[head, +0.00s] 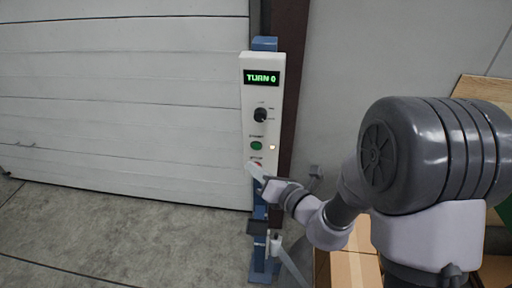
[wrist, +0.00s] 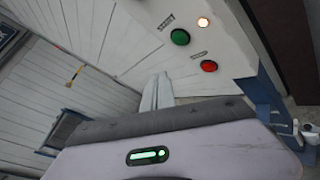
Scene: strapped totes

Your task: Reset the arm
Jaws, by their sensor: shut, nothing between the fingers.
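My arm reaches in from the right in the head view. My gripper (head: 256,172) is in front of the lower part of a white control panel (head: 262,98), by its red button. In the wrist view the closed fingers of my gripper (wrist: 157,90) point at the panel, below and left of the red button (wrist: 209,66). A green button (wrist: 180,37) and a lit lamp (wrist: 203,22) are above. The fingers are shut and empty. I cannot tell whether they touch the panel. The panel's display reads "TURN 0", with a black knob (head: 260,115) below it.
The panel is on a blue post (head: 265,44) beside a white sectional door (head: 120,100). Cardboard boxes (head: 350,265) stand at the lower right, partly hidden by my arm. The concrete floor (head: 120,235) at left is clear.

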